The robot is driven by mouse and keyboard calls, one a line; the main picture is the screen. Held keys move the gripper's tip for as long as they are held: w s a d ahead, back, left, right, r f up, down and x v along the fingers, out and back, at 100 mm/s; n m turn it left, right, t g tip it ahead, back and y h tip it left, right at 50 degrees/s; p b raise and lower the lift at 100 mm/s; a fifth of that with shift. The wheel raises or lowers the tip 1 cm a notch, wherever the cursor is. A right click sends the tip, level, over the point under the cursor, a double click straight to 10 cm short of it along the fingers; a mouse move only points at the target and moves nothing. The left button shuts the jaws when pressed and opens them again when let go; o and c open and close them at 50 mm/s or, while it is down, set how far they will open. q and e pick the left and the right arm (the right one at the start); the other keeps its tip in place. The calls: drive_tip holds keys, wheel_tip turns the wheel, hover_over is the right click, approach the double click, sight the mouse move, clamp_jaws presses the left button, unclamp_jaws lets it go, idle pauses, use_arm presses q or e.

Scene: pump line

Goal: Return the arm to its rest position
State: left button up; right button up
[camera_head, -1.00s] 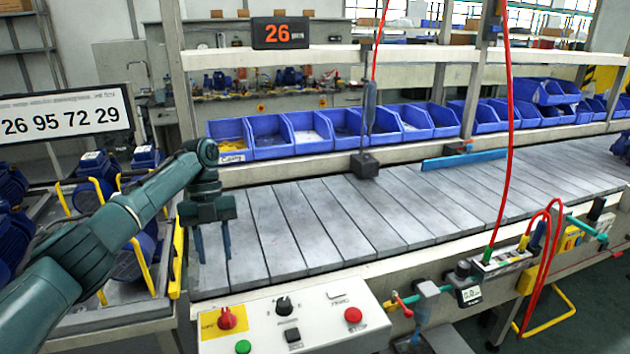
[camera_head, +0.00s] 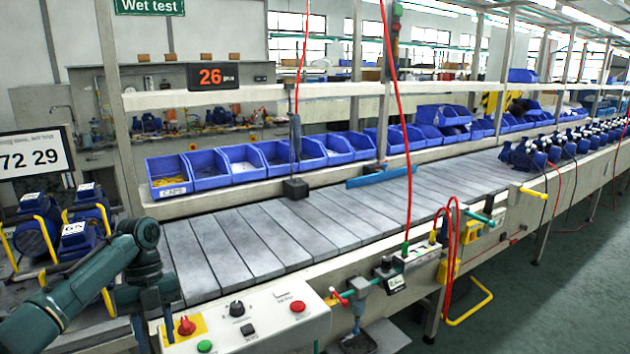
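My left arm comes in from the lower left, dark green and bent at the wrist. My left gripper (camera_head: 155,325) points down, with its two fingers apart and nothing between them. It shows at the left end of the grey slatted conveyor (camera_head: 235,245), beside the left edge of the control panel (camera_head: 262,318). Whether its fingertips touch anything there cannot be told. My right arm and gripper are out of view.
Blue pump motors (camera_head: 36,232) stand on a rack at the left. Blue bins (camera_head: 240,166) line the shelf behind the conveyor. A dark tool (camera_head: 295,187) hangs on a red cord over the slats. A red hose (camera_head: 408,150) hangs farther right.

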use_arm(q)
drive_tip(key=s+d+f+n+t, duration=0.2)
drive_tip(key=s+d+f+n, duration=0.5)
drive_tip(key=s+d+f, duration=0.65)
drive_tip(key=s+d+f+n+t, duration=0.3)
drive_tip(key=s+n, duration=0.3)
drive_tip(key=n, duration=0.2)
drive_tip(key=s+a+r+n+t+y, duration=0.1)
drive_tip(key=s+a+r+n, duration=0.25)
drive_tip(key=s+n, duration=0.2)
drive_tip(key=s+a+r+n+t, duration=0.2)
drive_tip(key=s+a+n, duration=0.2)
drive_tip(key=n, duration=0.3)
drive_tip(key=w+d+f+m+t+h+p, duration=0.1)
drive_tip(key=w+d+t+h+p, duration=0.1)
drive_tip(key=w+d+t+p, duration=0.3)
drive_tip(key=shift+w+d+f+m+t+h, duration=0.15)
drive_tip(key=shift+w+d+m+t+h, duration=0.25)
drive_tip(key=shift+w+d+t, duration=0.35)
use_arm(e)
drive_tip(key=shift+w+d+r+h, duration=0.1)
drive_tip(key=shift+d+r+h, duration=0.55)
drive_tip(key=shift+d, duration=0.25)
use_arm(q)
drive_tip(key=shift+s+d, duration=0.1)
drive_tip(key=shift+s, duration=0.05)
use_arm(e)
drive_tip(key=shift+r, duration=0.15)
